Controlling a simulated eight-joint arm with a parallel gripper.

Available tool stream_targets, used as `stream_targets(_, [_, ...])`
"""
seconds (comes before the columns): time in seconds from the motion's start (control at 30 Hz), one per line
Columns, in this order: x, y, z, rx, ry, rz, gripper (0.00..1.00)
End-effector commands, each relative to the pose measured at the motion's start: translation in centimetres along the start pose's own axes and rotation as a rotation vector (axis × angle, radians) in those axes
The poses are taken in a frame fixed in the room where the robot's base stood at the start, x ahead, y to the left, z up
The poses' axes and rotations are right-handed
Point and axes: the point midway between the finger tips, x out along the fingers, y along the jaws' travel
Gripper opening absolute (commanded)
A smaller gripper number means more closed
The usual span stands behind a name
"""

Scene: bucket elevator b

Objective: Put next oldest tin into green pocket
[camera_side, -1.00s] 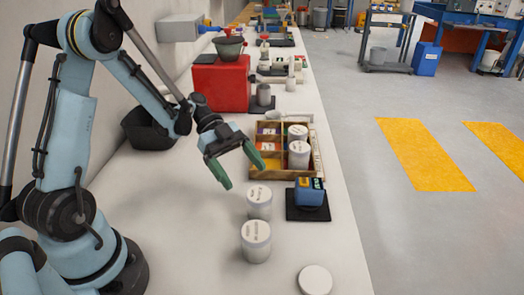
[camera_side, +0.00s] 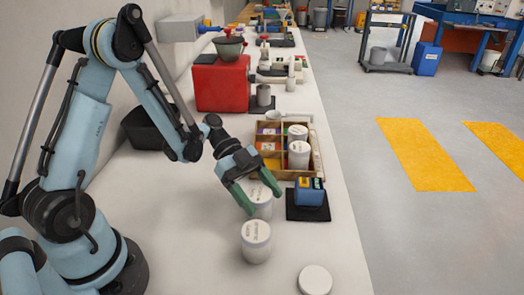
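Two white tins with printed lids stand on the bench: the far tin (camera_side: 262,209) and the near tin (camera_side: 256,243). The lid writing is too small to read for dates. My gripper (camera_side: 265,203) is open at the far tin, its green fingers apart and partly hiding the tin's top. I cannot tell whether they touch it. Behind stands a wooden tray (camera_side: 284,177) with coloured pockets; purple, orange and yellow floors show. Two white tins stand in its right side, one at the back (camera_side: 297,133) and one in front (camera_side: 299,155). I cannot make out a green pocket floor.
A blue device (camera_side: 309,192) sits on a black mat right of the far tin. A white round disc (camera_side: 315,280) lies near the front right edge. A red box (camera_side: 221,88) and a black bin (camera_side: 147,127) stand behind.

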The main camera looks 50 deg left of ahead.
Motion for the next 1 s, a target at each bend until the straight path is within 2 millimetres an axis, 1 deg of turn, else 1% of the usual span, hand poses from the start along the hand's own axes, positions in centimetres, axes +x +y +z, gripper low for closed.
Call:
stream_targets(0.03, [0.0, 0.0, 0.0, 0.000, 0.000, 0.000, 0.63])
stream_targets(0.2, [0.0, 0.0, 0.0, 0.000, 0.000, 0.000, 0.37])
stream_targets(0.27, [0.0, 0.0, 0.0, 0.000, 0.001, 0.000, 0.29])
stream_targets(0.3, [0.0, 0.0, 0.0, 0.000, 0.001, 0.000, 0.24])
stream_targets(0.53, [-0.1, 0.0, -0.1, 0.000, 0.001, 0.000, 0.24])
stream_targets(0.67, [-0.3, 0.0, -0.5, 0.000, 0.001, 0.000, 0.24])
stream_targets(0.87, [-1.2, 0.0, -2.2, 0.000, 0.001, 0.000, 0.24])
stream_targets(1.0, [-2.2, 0.0, -4.1, 0.000, 0.001, 0.000, 0.24])
